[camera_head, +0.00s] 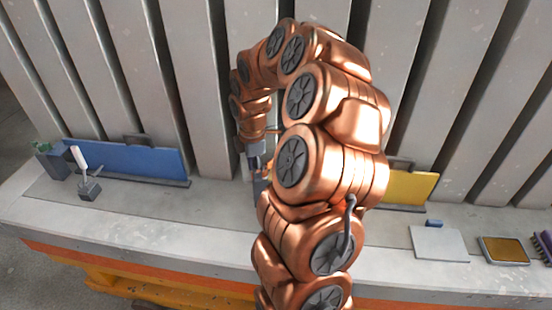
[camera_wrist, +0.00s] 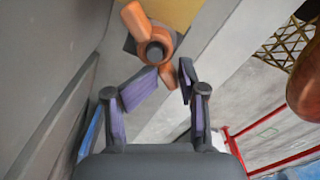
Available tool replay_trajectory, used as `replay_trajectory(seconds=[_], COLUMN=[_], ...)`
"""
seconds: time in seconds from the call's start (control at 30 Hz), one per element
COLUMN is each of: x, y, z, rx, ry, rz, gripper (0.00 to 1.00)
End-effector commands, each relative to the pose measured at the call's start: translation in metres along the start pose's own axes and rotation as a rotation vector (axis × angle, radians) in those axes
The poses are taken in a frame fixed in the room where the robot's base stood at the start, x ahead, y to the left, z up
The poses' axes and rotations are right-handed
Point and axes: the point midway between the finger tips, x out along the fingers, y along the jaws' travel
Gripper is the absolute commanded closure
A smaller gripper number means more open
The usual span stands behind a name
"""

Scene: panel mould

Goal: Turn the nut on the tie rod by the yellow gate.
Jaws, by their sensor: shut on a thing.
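The nut (camera_wrist: 135,18) is copper-orange with wing-like arms and sits around the dark round end of the tie rod (camera_wrist: 154,53) in the wrist view. The yellow gate (camera_wrist: 180,8) is just behind it at the top edge; in the head view the gate (camera_head: 410,188) shows to the right of my arm. My gripper (camera_wrist: 171,74) has its two purple-padded fingers shut on the nut's lower wing. In the head view my gripper (camera_head: 256,158) is close to the panels above the ledge, and my arm hides most of the nut and rod.
A blue gate (camera_head: 125,158) stands at the left, with a white-handled tool (camera_head: 80,158) and a dark box (camera_head: 52,162) beside it. A white plate (camera_head: 438,243), a brown-filled tray (camera_head: 503,250) and a purple brush (camera_head: 543,245) lie at the right. Tall grey panels stand behind.

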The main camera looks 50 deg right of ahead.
Motion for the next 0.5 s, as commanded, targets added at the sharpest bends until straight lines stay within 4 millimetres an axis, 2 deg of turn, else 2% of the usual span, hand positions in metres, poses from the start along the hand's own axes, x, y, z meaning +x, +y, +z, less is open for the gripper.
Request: replay_trajectory(seconds=[0.17, 0.33, 0.5], x=[0.0090, 0.0077, 0.0047], y=[0.0001, 0.0031, 0.0046], z=[-0.0002, -0.0006, -0.0016], rx=[0.119, 0.254, 0.291], ry=[-0.001, -0.003, -0.003], rz=[-0.012, -0.015, -0.015], gripper=[1.00, 1.00, 1.00])
